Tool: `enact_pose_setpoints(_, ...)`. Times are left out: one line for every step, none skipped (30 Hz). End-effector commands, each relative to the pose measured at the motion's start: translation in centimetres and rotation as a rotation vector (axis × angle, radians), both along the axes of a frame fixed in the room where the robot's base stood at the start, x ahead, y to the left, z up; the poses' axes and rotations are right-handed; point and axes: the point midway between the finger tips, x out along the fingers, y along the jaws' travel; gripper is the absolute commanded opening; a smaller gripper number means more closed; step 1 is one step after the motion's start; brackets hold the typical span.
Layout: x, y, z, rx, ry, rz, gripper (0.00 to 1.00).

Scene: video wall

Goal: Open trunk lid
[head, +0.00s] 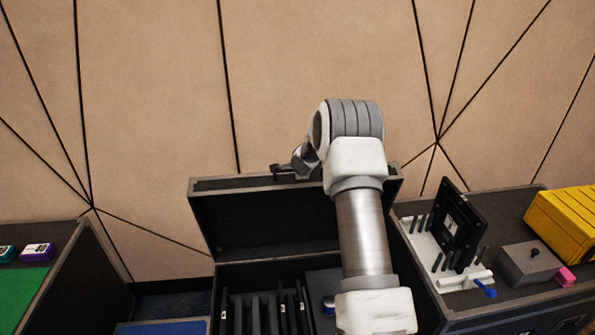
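The trunk is a black case with grey edges, and its lid (265,222) stands up at the back, open and roughly upright. The trunk body (262,268) below shows its inside, with several dark upright panels (262,312) in slots. My gripper (283,171) is at the lid's top edge, left of my wrist. It is small and partly hidden by my wrist, so I cannot tell whether its fingers are open or touch the lid. My arm crosses in front of the lid's right part and hides some of the trunk's right side.
At right, a dark case top holds a white rack (437,262) with a black panel (460,225), a grey box (528,263), a pink block (565,277) and a yellow case (567,222). At left, a dark case has a green mat (20,292). A panelled wall stands close behind.

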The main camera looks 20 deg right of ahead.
Motion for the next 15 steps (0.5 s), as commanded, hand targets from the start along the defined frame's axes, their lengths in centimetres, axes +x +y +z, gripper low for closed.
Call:
enact_pose_setpoints(-0.09, -0.02, -0.16, 0.000, 0.003, 0.001, 0.00)
enact_pose_setpoints(-0.09, -0.02, -0.17, 0.000, 0.003, 0.001, 0.00)
enact_pose_setpoints(-0.10, -0.02, -0.17, 0.000, 0.003, 0.001, 0.00)
enact_pose_setpoints(-0.10, -0.02, -0.17, 0.000, 0.003, 0.001, 0.00)
enact_pose_setpoints(-0.11, -0.02, -0.18, 0.000, 0.004, 0.001, 0.00)
enact_pose_setpoints(-0.11, -0.02, -0.19, 0.000, 0.004, 0.001, 0.00)
enact_pose_setpoints(-0.11, -0.02, -0.19, 0.000, 0.004, 0.001, 0.00)
enact_pose_setpoints(-0.11, -0.02, -0.20, 0.000, 0.004, 0.001, 0.00)
enact_pose_setpoints(-0.12, -0.02, -0.21, 0.000, 0.004, 0.001, 0.17)
enact_pose_setpoints(-0.12, -0.03, -0.21, 0.000, 0.004, 0.001, 0.22)
enact_pose_setpoints(-0.12, -0.03, -0.21, 0.000, 0.004, 0.001, 0.27)
enact_pose_setpoints(-0.13, -0.03, -0.20, 0.001, 0.004, 0.000, 0.35)
enact_pose_setpoints(-0.12, -0.03, -0.20, 0.001, 0.004, 0.000, 0.40)
enact_pose_setpoints(-0.11, -0.02, -0.19, 0.001, 0.004, 0.000, 0.44)
enact_pose_setpoints(-0.11, -0.02, -0.18, 0.001, 0.004, 0.000, 0.44)
